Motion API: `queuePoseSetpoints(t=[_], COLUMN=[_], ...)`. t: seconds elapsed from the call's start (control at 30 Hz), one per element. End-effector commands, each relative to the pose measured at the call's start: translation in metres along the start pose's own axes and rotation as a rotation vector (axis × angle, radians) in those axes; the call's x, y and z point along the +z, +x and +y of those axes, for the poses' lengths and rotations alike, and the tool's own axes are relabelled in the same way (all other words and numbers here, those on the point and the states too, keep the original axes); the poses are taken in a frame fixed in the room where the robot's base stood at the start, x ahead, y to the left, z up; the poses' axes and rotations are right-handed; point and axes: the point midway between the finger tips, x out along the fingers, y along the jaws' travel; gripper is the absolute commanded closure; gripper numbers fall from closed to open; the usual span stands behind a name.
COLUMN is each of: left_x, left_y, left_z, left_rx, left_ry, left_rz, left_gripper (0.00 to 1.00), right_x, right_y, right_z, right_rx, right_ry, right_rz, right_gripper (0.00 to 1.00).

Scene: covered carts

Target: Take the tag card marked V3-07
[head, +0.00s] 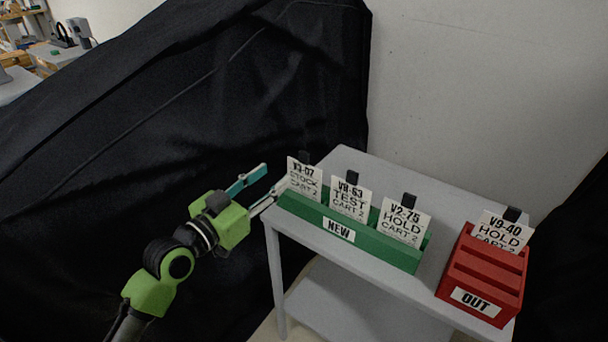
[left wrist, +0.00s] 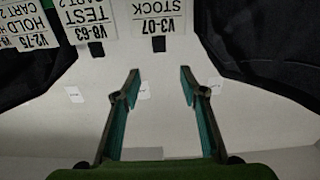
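The white tag card marked V3-07 STOCK CART 2 (head: 304,181) stands upright with a black clip at its top, in the left end of the green NEW rack (head: 395,246). My left gripper (head: 276,174) is open and empty just left of this card. In the left wrist view the V3-07 card (left wrist: 160,22) appears upside down, beyond the gap between the spread fingertips (left wrist: 160,72), with nothing between the fingers. My right gripper is not in view.
Cards V8-63 TEST (head: 350,197) and V2-75 HOLD (head: 404,222) stand in the same rack. A red OUT rack (head: 486,280) holds card V9-40 (head: 502,233). Both racks stand on a grey cart (head: 450,197). Black sheeting (head: 200,90) covers something large behind my arm.

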Motion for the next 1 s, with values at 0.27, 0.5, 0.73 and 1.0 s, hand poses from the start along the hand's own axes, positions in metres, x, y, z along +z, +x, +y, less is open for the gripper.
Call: queuePoseSetpoints(t=[0.27,0.5,0.73,1.0], left_x=[-0.002,0.001,0.001,0.004], left_y=[0.054,0.077,0.096,0.126], left_z=[0.001,0.001,0.001,0.001], left_rx=[0.001,0.001,0.001,0.001], left_ry=[-0.001,0.0,-0.001,0.0], left_rz=[0.001,-0.001,0.0,-0.001], left_gripper=[0.61,0.61,0.61,0.61], right_x=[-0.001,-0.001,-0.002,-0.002], right_y=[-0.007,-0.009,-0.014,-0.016], right_z=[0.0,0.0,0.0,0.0], right_rx=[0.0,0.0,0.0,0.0], right_ry=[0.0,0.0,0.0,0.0], right_rz=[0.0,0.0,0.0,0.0], right_gripper=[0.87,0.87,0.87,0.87])
